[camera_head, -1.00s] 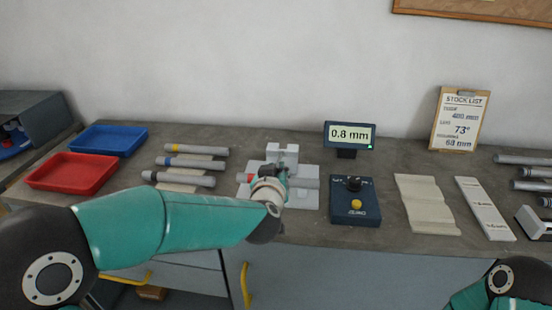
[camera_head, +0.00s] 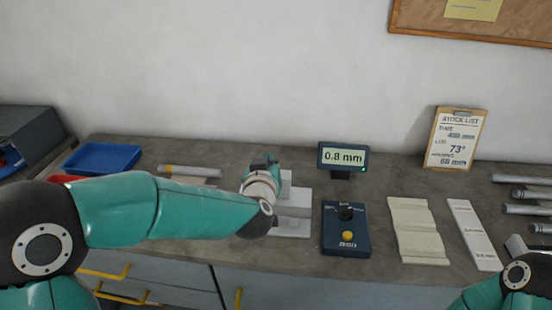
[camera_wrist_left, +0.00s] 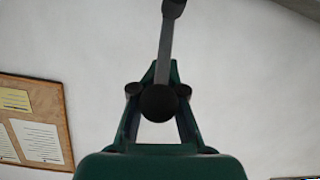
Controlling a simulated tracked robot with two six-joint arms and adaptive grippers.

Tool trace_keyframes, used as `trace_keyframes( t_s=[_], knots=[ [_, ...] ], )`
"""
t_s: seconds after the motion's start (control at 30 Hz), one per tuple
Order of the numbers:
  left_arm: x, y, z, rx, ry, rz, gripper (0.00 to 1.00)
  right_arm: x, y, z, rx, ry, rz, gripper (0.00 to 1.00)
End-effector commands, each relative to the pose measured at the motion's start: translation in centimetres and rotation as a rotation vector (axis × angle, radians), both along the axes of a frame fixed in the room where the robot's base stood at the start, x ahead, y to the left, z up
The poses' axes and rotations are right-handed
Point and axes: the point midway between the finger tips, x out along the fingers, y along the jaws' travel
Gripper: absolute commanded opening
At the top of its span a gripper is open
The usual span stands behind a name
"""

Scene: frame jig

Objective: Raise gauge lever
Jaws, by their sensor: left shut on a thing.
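My left gripper (camera_head: 264,160) is raised over the pale jig (camera_head: 292,228) on the bench. In the left wrist view the gripper (camera_wrist_left: 158,92) is shut on a dark round knob (camera_wrist_left: 158,103). A grey lever bar (camera_wrist_left: 165,45) runs up from the knob to a dark end at the top edge. My left wrist and forearm hide part of the jig and the lever in the head view. The gauge display (camera_head: 343,157) reads 0.8 mm. My right gripper is out of view; only part of the right arm shows at lower right.
A dark blue control box (camera_head: 345,230) with a yellow button stands right of the jig. A wavy pale board (camera_head: 415,230) and a white strip (camera_head: 472,235) lie farther right. A blue tray (camera_head: 102,158) and a tube (camera_head: 190,171) are at left, beyond my arm.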

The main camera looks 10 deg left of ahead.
Motion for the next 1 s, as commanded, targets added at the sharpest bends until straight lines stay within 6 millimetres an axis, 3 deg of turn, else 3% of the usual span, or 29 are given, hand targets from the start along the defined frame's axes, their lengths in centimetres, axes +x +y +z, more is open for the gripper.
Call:
trace_keyframes(
  t_s=[1.0],
  knots=[
    [0.4,-1.1,0.1,0.000,-0.003,-0.018,0.00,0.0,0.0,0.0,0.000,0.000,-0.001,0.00]
  ],
)
